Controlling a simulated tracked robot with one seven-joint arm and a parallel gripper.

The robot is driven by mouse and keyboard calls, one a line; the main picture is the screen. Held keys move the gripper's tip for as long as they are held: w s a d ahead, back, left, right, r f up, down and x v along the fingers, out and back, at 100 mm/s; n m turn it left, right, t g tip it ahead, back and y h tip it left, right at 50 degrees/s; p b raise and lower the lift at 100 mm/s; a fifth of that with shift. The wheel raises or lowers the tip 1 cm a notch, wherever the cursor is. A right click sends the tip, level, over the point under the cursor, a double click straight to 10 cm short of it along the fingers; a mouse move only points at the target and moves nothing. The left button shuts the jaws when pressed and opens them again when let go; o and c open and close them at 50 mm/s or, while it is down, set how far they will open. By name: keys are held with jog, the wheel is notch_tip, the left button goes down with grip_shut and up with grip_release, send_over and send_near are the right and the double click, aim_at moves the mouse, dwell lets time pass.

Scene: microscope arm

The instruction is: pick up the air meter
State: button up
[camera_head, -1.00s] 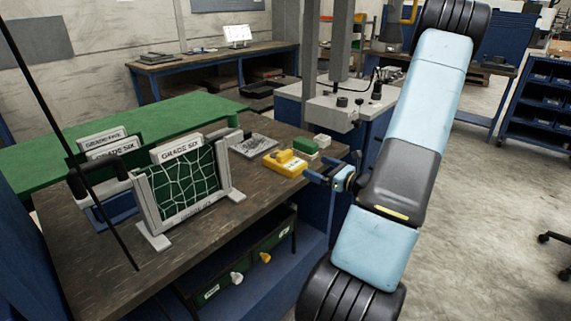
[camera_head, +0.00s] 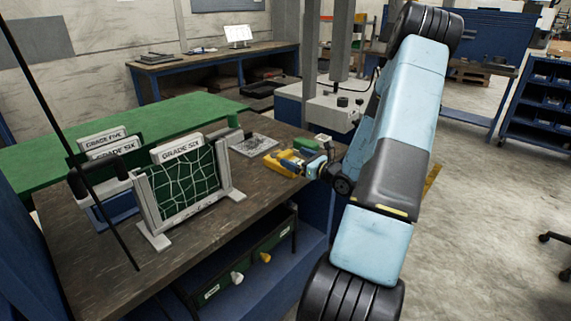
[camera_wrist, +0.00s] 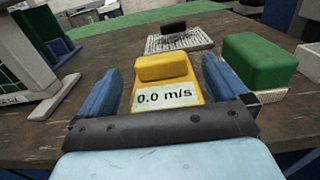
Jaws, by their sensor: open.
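The air meter (camera_wrist: 165,82) is a yellow block with a raised yellow top and a white label reading "0.0 m/s". It lies on the brown table near its right edge; in the head view the yellow meter (camera_head: 284,162) is partly covered by my gripper. My gripper (camera_wrist: 162,88) is open, with one blue finger on each side of the meter in the wrist view. A small gap shows between each finger and the meter. The meter's near end is hidden behind the dark gripper bar.
A green-topped white block (camera_wrist: 258,62) stands close to the right finger. A grey gridded plate with a dark block (camera_wrist: 180,38) lies behind the meter. A netted stand with a "GRADE SIX" card (camera_head: 188,185) stands to the left. Bare tabletop (camera_head: 240,222) lies in front.

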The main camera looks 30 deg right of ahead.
aim_at(288, 154)
jog(key=x, duration=0.3)
jog(key=shift+w+a, duration=0.1)
jog(key=shift+w, duration=0.15)
jog(key=shift+c, duration=0.2)
jog(key=c, duration=1.2)
